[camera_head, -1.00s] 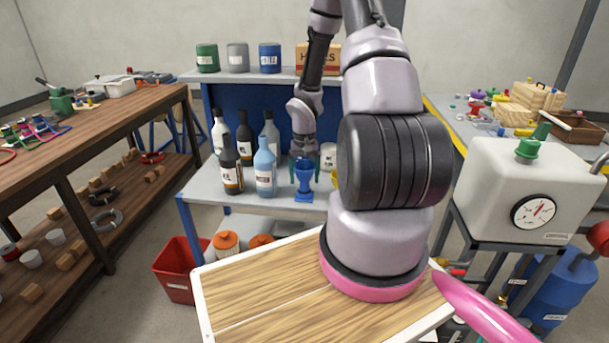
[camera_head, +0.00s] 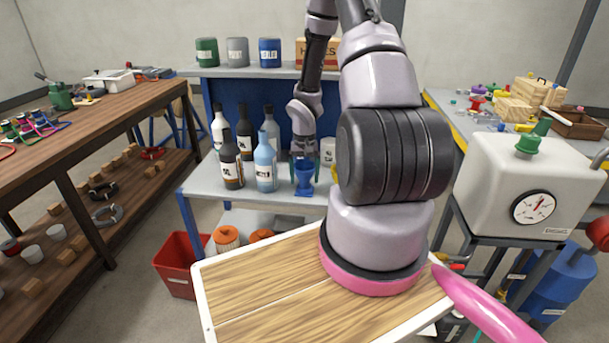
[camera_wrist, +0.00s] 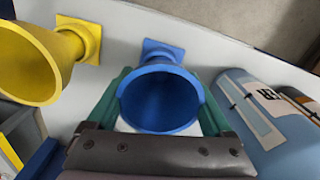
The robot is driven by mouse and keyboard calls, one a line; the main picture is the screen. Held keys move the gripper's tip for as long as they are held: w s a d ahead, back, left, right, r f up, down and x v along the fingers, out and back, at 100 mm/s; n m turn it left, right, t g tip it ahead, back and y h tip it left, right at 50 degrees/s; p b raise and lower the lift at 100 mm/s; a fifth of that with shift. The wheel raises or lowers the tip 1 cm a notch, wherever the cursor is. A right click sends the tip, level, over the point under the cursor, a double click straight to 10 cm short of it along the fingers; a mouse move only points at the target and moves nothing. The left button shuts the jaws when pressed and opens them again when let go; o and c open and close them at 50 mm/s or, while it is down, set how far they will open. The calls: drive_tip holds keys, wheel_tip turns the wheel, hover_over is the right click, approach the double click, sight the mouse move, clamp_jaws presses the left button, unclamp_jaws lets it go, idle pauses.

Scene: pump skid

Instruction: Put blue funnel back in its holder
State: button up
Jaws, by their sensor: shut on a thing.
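The blue funnel (camera_head: 304,172) is at the front of the grey shelf top, upright, with its wide mouth up. In the wrist view the funnel (camera_wrist: 160,100) sits between the two green fingers of my gripper (camera_wrist: 160,98), which is shut on it. In the head view my gripper (camera_head: 304,160) is over the funnel from above. A blue square plate, the holder (camera_wrist: 163,48), shows just beyond the funnel's rim; its blue base (camera_head: 304,192) also shows below the funnel. The funnel's lower end is hidden in the wrist view, so I cannot tell whether it is fully seated.
A yellow funnel (camera_wrist: 28,62) with a yellow plate stands to the left in the wrist view. A light blue bottle (camera_head: 265,166) stands close beside my gripper, with several bottles behind it. The shelf's front edge (camera_head: 250,203) is near. A red bin (camera_head: 180,262) stands below.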

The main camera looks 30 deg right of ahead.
drive_tip(key=o, duration=1.3)
wheel_tip(320, 180, up, 11)
drive_tip(key=shift+f, duration=0.1)
drive_tip(key=s+a+r+t+h, duration=0.1)
drive_tip(key=s+a+r, duration=0.1)
drive_tip(key=r, duration=0.9)
drive_tip(key=s+a+r+t, duration=0.2)
drive_tip(key=s+a+r, duration=0.1)
drive_tip(key=r, duration=0.7)
drive_tip(key=s+a+r+t+y, duration=0.1)
drive_tip(key=s+a+r, duration=0.1)
drive_tip(key=s+r, duration=0.2)
drive_tip(key=s+a+r+t+y, duration=0.1)
drive_tip(key=s+a+r, duration=0.2)
drive_tip(key=s+r, duration=0.2)
drive_tip(key=s+a+r+t+y, duration=0.1)
drive_tip(key=s+a+r+t, duration=0.1)
drive_tip(key=s+r, duration=0.3)
drive_tip(key=shift+s+a+r, duration=0.2)
drive_tip(key=shift+s+a, duration=0.25)
drive_tip(key=shift+a, duration=0.25)
